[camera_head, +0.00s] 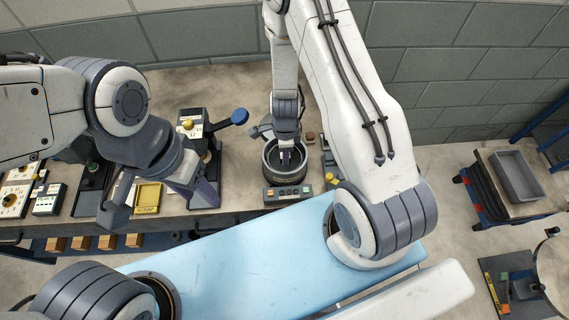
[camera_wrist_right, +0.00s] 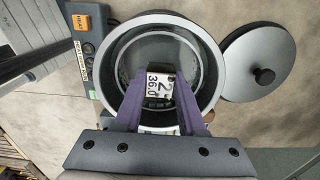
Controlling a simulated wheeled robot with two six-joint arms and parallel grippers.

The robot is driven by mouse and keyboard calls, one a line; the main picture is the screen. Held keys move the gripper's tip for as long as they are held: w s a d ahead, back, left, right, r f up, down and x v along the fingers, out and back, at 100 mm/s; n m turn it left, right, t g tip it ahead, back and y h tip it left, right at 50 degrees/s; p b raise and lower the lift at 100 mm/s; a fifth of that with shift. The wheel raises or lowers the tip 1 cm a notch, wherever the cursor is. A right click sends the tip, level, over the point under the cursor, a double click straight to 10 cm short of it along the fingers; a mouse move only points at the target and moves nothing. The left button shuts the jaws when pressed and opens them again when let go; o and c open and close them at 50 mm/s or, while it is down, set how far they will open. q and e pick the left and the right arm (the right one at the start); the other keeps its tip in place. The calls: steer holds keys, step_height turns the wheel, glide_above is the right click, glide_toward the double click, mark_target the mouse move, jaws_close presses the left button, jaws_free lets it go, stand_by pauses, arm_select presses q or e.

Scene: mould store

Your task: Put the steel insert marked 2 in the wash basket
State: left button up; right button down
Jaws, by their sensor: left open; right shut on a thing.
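My right gripper (camera_head: 287,157) reaches down into the round dark vessel (camera_head: 270,176) on the bench. In the right wrist view its purple fingers are shut on the steel insert (camera_wrist_right: 160,84), a pale block with a 2 and smaller figures on its face. The insert is over the vessel's opening, inside the outer rim (camera_wrist_right: 118,53). A lighter ring that may be the wash basket (camera_wrist_right: 203,58) shows inside the vessel. I cannot tell whether the insert touches anything there. My left gripper (camera_head: 160,200) is open and empty near a yellow tray (camera_head: 147,195).
A dark lid with a black knob (camera_wrist_right: 265,55) lies beside the vessel. A control box with coloured buttons (camera_head: 287,193) stands in front of it. Labelled blocks and fixtures crowd the bench's left part. A grey bin (camera_head: 518,176) stands on a stand at right.

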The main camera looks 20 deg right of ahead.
step_height(320, 180, down, 4)
steer(key=b, duration=0.3)
steer(key=shift+r, duration=0.3)
steer(key=c, duration=0.5)
jaws_free()
steer(key=shift+f, duration=0.2)
steer(key=shift+r, duration=0.15)
